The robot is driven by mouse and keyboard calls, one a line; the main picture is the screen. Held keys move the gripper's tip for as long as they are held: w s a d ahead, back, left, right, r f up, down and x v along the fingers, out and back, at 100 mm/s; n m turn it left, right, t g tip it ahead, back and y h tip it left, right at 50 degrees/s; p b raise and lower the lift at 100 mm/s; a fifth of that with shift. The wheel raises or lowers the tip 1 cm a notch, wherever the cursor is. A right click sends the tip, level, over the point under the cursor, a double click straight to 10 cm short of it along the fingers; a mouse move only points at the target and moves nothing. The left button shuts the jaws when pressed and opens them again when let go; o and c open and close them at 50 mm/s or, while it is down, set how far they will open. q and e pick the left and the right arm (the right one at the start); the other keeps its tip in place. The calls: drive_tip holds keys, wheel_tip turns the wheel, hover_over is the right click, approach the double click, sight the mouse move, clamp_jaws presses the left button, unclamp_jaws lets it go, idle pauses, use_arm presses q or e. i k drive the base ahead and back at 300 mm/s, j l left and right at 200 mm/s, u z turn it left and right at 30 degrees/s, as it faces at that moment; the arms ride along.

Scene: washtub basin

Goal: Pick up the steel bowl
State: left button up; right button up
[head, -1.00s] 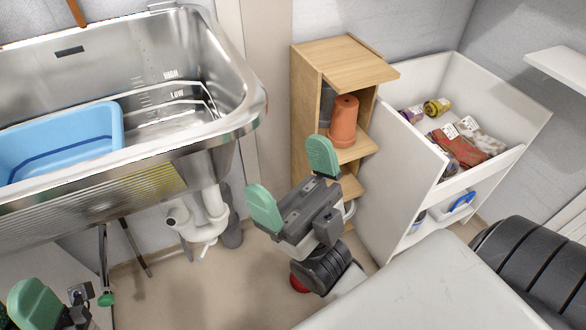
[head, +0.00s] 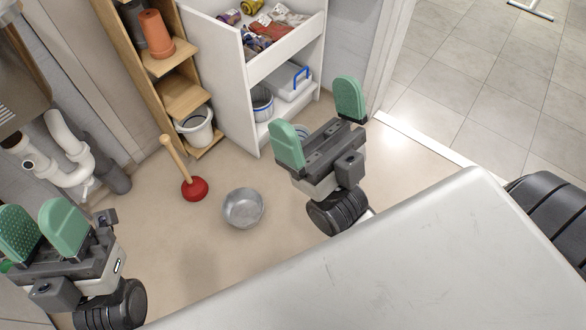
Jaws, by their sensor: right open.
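The steel bowl (head: 243,208) is a small, round grey metal bowl. It sits upright on the beige floor near the middle of the head view, and I see into its open top. My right gripper (head: 319,122) is open and empty, with green finger pads apart. It shows to the right of the bowl and a little higher in the picture, not touching it. My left gripper (head: 41,230) is at the lower left, far from the bowl. Its green fingers show a gap with nothing in it.
A red plunger (head: 194,188) stands just left of the bowl. A wooden shelf (head: 183,97) with a terracotta pot (head: 156,33) and a white cabinet (head: 228,70) stand behind. White pipes (head: 66,150) are at left. A pale flat surface (head: 390,270) fills the lower right.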

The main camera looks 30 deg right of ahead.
sight(243, 208)
drive_tip(key=k+z, duration=0.15)
drive_tip(key=l+u, duration=0.2)
drive_tip(key=u, duration=0.5)
drive_tip(key=i+l+u, duration=0.1)
drive_tip(key=l+u, duration=0.35)
drive_tip(key=l, duration=0.4)
drive_tip(key=l+u, duration=0.5)
drive_tip(key=l, duration=0.35)
drive_tip(key=i+l, duration=0.1)
drive_tip(key=l, duration=0.85)
